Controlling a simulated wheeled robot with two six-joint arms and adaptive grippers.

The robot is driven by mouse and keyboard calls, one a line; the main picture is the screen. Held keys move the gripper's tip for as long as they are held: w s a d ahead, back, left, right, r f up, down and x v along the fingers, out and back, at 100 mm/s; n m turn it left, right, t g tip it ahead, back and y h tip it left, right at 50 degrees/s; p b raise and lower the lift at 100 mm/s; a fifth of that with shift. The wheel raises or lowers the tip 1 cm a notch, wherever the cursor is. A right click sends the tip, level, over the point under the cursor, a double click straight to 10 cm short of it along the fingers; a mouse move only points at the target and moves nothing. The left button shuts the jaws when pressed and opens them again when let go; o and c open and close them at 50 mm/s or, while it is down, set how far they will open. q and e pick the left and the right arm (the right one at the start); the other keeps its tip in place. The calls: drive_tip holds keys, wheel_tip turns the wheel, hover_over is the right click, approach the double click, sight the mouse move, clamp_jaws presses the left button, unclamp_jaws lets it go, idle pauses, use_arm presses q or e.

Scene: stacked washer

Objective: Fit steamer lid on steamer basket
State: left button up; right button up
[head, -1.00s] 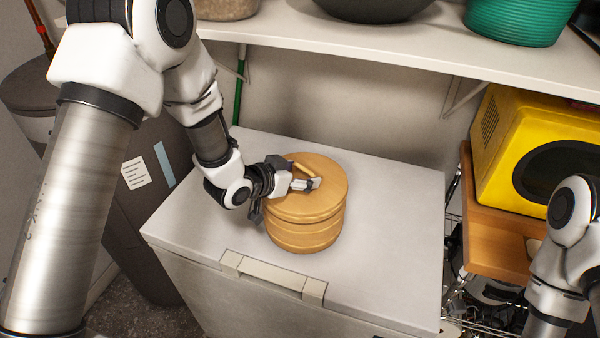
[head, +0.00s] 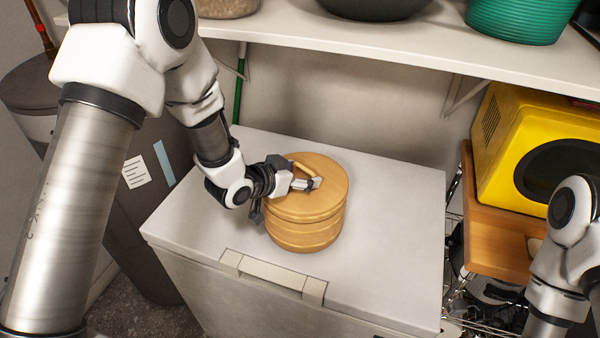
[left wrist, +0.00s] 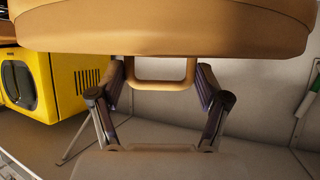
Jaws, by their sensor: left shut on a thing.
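The round tan steamer lid (head: 328,170) is over the steamer basket (head: 306,238) on the white chest top. The lid looks roughly level and lined up with the basket, with its rim at or very near the basket's top edge; I cannot tell whether it is fully seated. My left gripper (head: 304,184) reaches in from the left and is shut on the lid's arched handle. In the left wrist view the handle (left wrist: 160,86) is between the fingers, and the lid (left wrist: 165,32) fills the top; the basket is not clearly visible there. My right gripper is outside the view.
The white chest (head: 395,220) has free room around the basket, with a handle (head: 272,275) at its front edge. A shelf (head: 400,50) carrying bowls and a green basket (head: 515,18) overhangs behind. A yellow microwave (head: 500,130) stands at right on a wooden board.

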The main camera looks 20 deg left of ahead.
sight(273, 202)
use_arm(q)
drive_tip(key=shift+f, duration=0.35)
drive_tip(key=o, duration=1)
drive_tip(key=shift+p+v, duration=1.45)
drive_tip(key=shift+v, duration=3.55)
drive_tip(key=shift+s+a+r, duration=0.2)
drive_tip(key=shift+s+r, duration=0.15)
drive_tip(key=shift+s, duration=0.05)
